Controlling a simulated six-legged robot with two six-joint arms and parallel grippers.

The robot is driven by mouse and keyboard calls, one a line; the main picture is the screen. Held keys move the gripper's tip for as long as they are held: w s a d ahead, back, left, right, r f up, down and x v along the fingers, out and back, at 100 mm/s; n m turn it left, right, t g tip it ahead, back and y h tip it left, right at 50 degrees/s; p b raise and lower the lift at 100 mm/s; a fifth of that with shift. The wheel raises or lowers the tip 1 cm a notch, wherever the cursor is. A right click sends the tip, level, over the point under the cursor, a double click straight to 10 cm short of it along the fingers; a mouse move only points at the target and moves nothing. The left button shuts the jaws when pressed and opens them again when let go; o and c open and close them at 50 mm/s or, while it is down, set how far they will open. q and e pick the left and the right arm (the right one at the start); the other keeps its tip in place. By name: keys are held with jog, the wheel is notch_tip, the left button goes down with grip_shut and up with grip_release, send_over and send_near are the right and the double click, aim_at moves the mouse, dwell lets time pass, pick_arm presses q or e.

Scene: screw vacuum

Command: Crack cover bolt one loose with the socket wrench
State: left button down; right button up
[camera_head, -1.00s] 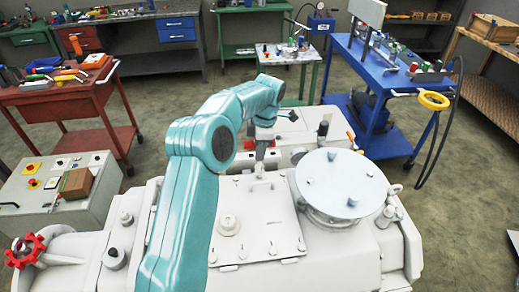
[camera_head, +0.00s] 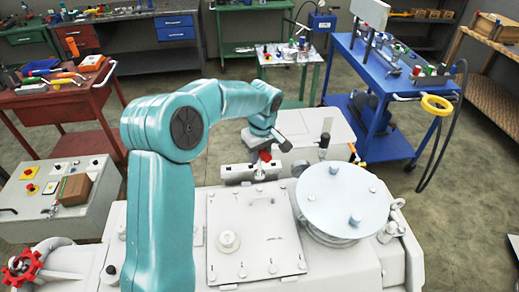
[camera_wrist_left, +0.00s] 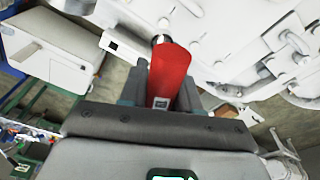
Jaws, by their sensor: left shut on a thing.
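My left gripper (camera_head: 265,152) is shut on a red-handled tool (camera_head: 265,156), which looks like the socket wrench. It is above the pale machine, behind the flat cover plate. In the left wrist view the red handle (camera_wrist_left: 169,75) sits between the fingers, and its metal end points toward the machine. The square cover plate (camera_head: 250,245) has several small bolts along its edges and a round boss. A round pale lid (camera_head: 345,192) with bolts on top stands right of it. I cannot tell which bolt is bolt one. My right gripper is not in view.
A control box (camera_head: 50,205) with buttons stands at left, and a red tool cart (camera_head: 60,102) is behind it. A blue cart (camera_head: 365,80) with a yellow ring handle stands at the right rear. A red valve wheel (camera_head: 22,268) is at the machine's left end.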

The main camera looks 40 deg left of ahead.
aim_at(260, 171)
pick_arm(q)
jog(key=shift+d, duration=0.1)
dwell(0.3)
jog(key=shift+s+f+b, duration=0.1)
jog(key=shift+f+b, duration=0.45)
jog(key=shift+f, duration=0.2)
jog(key=shift+f+b, duration=0.85)
jog(key=shift+f, duration=0.6)
jog(key=shift+f+b, duration=0.65)
jog(key=shift+b, duration=0.3)
jog(key=shift+f+b, duration=0.35)
jog(key=shift+b, duration=0.05)
jog(key=shift+s+d+f+b, duration=0.1)
jog(key=shift+d+f+b, duration=0.1)
jog(key=shift+f+b, duration=0.2)
